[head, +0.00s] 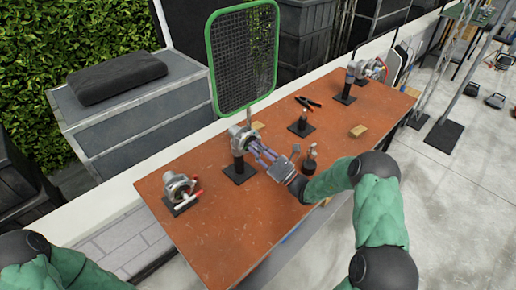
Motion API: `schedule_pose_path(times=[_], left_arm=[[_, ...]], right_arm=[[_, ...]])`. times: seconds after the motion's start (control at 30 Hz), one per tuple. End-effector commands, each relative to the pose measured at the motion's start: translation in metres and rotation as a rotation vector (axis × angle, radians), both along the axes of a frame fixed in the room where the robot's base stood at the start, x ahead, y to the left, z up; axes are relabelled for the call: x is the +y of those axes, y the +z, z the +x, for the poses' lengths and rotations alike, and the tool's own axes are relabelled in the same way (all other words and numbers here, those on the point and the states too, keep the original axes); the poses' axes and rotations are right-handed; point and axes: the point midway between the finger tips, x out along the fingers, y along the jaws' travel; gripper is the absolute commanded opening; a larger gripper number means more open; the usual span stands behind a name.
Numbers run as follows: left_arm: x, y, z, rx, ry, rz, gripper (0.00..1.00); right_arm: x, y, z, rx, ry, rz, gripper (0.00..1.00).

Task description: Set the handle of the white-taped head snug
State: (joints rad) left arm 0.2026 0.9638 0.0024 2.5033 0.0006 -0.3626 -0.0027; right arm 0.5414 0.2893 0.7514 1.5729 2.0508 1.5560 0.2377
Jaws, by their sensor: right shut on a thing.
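A grey metal grip head (241,135) stands on a black post and base near the table's middle, with a green-framed mesh screen (243,58) rising from it. My right gripper (257,149) reaches in from the right and is shut at this head's near side, on what seems to be its handle. The fingers hide most of that handle. A third head (358,68) stands at the far end. White tape is too small to make out for certain. My left gripper is out of view.
The orange-brown table (223,233) is clear in front. A small stand (309,161) with upright parts is close beside my right gripper.

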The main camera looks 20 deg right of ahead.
Motion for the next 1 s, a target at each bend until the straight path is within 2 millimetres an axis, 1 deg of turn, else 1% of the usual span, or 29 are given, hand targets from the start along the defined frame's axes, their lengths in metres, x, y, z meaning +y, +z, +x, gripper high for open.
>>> schedule_pose_path(times=[0.03, 0.07, 0.1, 0.13, 0.17, 0.47, 0.57, 0.67, 0.77, 1.0], left_arm=[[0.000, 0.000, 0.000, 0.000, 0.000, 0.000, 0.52], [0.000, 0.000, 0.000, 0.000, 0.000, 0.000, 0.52], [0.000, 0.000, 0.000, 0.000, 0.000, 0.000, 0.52], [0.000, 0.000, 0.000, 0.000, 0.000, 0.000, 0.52], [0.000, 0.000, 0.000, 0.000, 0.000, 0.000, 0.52], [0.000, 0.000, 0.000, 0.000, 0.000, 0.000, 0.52], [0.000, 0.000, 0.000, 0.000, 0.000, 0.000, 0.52], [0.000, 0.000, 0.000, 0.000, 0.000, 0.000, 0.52], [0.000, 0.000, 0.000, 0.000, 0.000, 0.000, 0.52], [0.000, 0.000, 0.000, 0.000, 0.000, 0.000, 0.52]], right_arm=[[0.002, -0.003, -0.001, 0.008, 0.004, 0.001, 0.00], [0.002, -0.003, -0.001, 0.008, 0.004, 0.001, 0.31], [0.002, -0.003, -0.001, 0.006, 0.003, 0.001, 0.42], [0.002, -0.003, -0.001, 0.006, 0.003, 0.001, 0.51], [0.002, -0.003, -0.001, 0.006, 0.003, 0.000, 0.54], [0.000, -0.001, -0.001, 0.002, 0.001, -0.001, 0.54], [-0.002, -0.003, -0.004, 0.003, 0.001, -0.001, 0.54], [-0.008, -0.008, -0.013, 0.004, -0.002, 0.001, 0.54], [-0.016, -0.015, -0.027, 0.006, -0.004, 0.001, 0.54], [-0.037, -0.034, -0.065, 0.005, -0.003, 0.001, 0.54]])
